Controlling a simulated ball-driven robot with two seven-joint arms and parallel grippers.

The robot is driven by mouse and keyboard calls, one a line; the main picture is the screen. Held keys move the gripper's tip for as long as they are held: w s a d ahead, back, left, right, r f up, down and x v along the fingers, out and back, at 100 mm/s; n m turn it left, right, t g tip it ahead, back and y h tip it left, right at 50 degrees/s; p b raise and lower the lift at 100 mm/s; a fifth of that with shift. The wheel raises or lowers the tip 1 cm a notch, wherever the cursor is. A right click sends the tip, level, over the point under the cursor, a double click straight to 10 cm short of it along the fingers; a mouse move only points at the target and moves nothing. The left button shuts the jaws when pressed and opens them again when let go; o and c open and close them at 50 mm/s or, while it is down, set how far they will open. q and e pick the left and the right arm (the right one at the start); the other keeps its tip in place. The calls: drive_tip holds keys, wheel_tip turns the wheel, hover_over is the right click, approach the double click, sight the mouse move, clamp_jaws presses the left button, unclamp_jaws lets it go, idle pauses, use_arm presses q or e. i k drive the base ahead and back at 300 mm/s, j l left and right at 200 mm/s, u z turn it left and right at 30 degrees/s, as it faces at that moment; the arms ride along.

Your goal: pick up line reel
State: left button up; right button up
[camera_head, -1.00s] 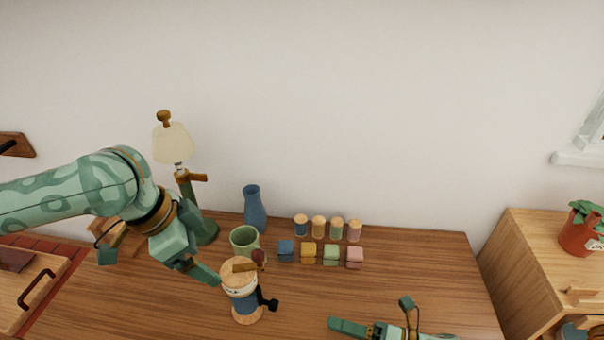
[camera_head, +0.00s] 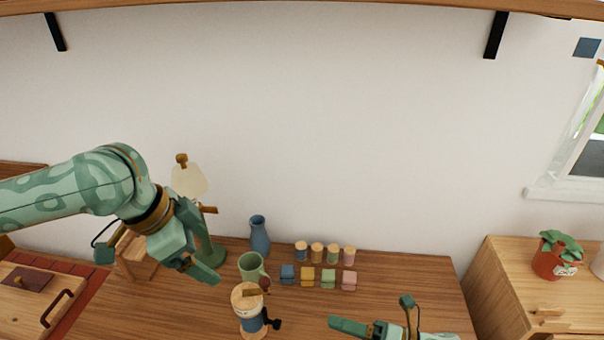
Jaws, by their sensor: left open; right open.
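The line reel (camera_head: 251,311), a blue drum between pale wooden discs with a black side crank and a brown handle on top, stands upright on the wooden desk (camera_head: 390,283). Its base is near the lower picture edge. My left gripper (camera_head: 202,271) is open and empty, just left of and above the reel in the picture, apart from it. My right gripper (camera_head: 348,326) is open at the bottom edge, right of the reel, and partly cut off.
A green mug (camera_head: 251,266) stands close behind the reel. A blue vase (camera_head: 259,236), a lamp (camera_head: 189,181), several small jars (camera_head: 317,253) and coloured blocks (camera_head: 307,276) line the back. The desk's right part is clear. A shelf (camera_head: 300,6) crosses the top.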

sight(249, 308)
drive_tip(key=k, duration=0.95)
